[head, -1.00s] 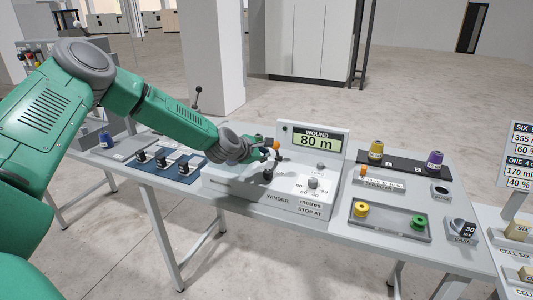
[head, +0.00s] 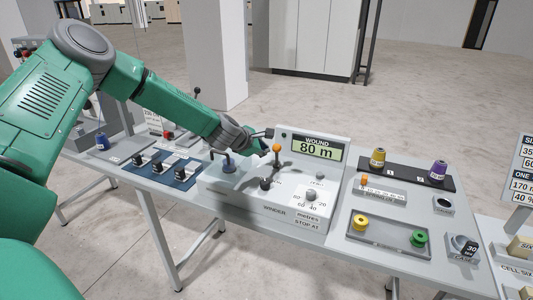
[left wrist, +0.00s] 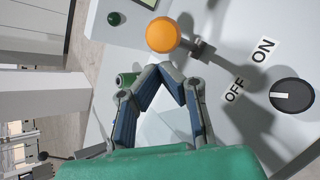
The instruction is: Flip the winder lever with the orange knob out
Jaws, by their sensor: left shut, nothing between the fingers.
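The winder (head: 240,190) is a light grey box with a display (head: 317,150) reading 80 m. Its lever has an orange knob (head: 277,148) and stands roughly upright left of the display. In the left wrist view the orange knob (left wrist: 162,35) sits just beyond my fingertips, on a grey stem. My left gripper (head: 267,133) is shut and empty, behind and slightly left of the knob in the head view. In the left wrist view its fingertips (left wrist: 165,69) meet near the knob; I cannot tell whether they touch it. My right gripper is out of view.
A black switch knob (left wrist: 292,95) with OFF and ON labels is near the lever. A stop dial (head: 310,195) is on the winder's front. A tray (head: 388,246) with yellow and green spools lies right. A dark blue panel (head: 160,170) lies left.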

